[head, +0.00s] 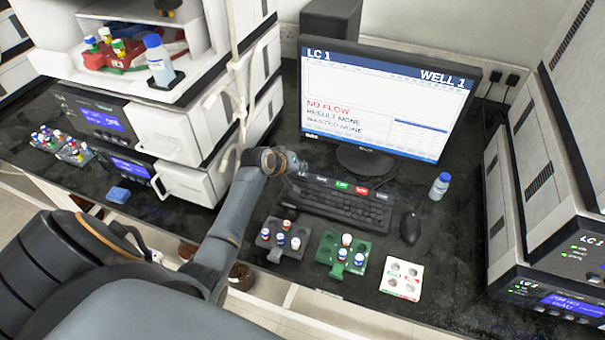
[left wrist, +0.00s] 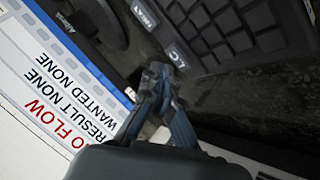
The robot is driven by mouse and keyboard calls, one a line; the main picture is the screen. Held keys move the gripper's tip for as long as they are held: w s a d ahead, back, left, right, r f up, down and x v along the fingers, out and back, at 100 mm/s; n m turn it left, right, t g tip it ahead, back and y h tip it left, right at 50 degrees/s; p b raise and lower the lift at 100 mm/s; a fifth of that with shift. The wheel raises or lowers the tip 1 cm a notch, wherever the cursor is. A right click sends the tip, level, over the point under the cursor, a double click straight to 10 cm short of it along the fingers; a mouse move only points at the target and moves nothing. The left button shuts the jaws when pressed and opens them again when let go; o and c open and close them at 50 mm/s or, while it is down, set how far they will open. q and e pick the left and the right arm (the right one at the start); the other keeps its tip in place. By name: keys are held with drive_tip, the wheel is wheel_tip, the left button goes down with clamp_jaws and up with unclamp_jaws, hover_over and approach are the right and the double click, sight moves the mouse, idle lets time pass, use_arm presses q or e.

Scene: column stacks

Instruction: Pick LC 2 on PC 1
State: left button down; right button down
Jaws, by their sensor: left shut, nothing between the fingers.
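The monitor (head: 385,98) stands at the back of the bench and reads LC 1, WELL 1, NO FLOW, RESULT NONE, WANTED NONE. Part of that screen fills the left of the left wrist view (left wrist: 50,80). The keyboard (head: 335,203) lies in front of it, with a row of labelled keys along its back edge, one green and one red. In the left wrist view a key marked LC (left wrist: 180,55) shows close to the fingertips. My left gripper (head: 292,164) is shut and empty at the keyboard's back left corner; contact cannot be told. My right gripper is out of view.
A mouse (head: 410,228) and a capped bottle (head: 439,186) stand right of the keyboard. A grey rack (head: 266,240), a green rack (head: 325,252) and a white rack (head: 414,268) lie in front. Instrument stacks (head: 550,150) flank the bench.

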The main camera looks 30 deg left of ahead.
sight(300, 176)
use_arm(q)
drive_tip(key=shift+f, duration=0.1)
drive_tip(key=shift+f, duration=0.35)
drive_tip(key=shift+f, duration=0.45)
idle(0.7)
idle(0.3)
drive_tip(key=shift+r+p, duration=0.8)
drive_tip(key=shift+r, duration=0.1)
wheel_tip(300, 176, up, 5)
drive_tip(key=p, duration=0.5)
